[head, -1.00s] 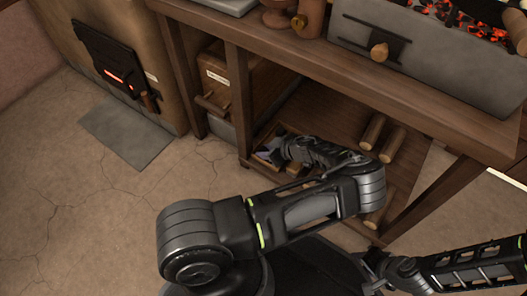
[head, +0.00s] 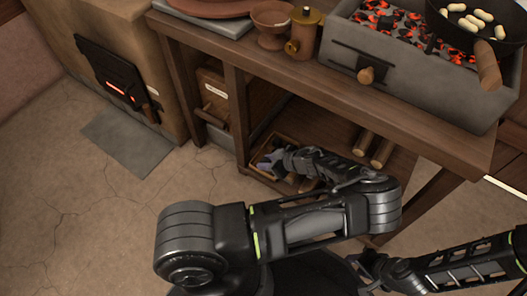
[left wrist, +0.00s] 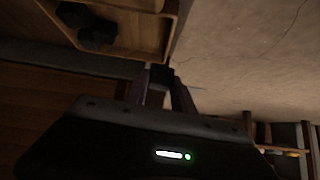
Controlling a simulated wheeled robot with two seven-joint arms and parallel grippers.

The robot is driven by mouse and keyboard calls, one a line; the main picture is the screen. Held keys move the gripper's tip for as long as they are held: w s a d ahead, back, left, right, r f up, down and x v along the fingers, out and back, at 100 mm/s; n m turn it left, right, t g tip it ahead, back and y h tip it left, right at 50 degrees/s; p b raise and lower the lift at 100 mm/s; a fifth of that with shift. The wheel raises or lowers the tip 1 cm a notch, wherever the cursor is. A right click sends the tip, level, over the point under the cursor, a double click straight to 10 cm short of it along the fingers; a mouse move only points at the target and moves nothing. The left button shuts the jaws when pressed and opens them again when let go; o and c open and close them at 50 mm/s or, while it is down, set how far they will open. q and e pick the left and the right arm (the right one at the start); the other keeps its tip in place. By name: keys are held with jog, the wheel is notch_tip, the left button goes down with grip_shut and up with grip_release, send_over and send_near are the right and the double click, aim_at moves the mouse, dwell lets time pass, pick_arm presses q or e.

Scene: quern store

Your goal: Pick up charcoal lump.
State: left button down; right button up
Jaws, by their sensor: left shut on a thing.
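My left gripper (head: 264,162) is at the small wooden tray (head: 254,170) on the low shelf under the workbench. In the left wrist view its fingers (left wrist: 160,88) are shut on a small dark charcoal lump (left wrist: 161,73), just outside the tray's wall in the picture. The tray also shows there (left wrist: 128,50), with other dark charcoal lumps (left wrist: 85,25) in it. In the head view the held lump is hidden by my gripper and arm. My right gripper (head: 372,270) is low at the right, far from the tray; its fingers are unclear.
The bench top (head: 330,88) overhangs the shelf. On it stand a copper-coloured bowl (head: 271,22), a lidded jar (head: 304,35) and a brazier of glowing coals (head: 400,70) with a pan (head: 470,22). Logs (head: 382,152) lie on the shelf. A stove (head: 118,65) stands left; floor between is clear.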

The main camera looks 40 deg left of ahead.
pick_arm(q)
jog(key=s+d+p, duration=0.3)
jog(key=s+d, duration=0.6)
jog(key=d, duration=0.2)
jog(key=shift+s+d, duration=0.15)
jog(key=shift+d, duration=0.2)
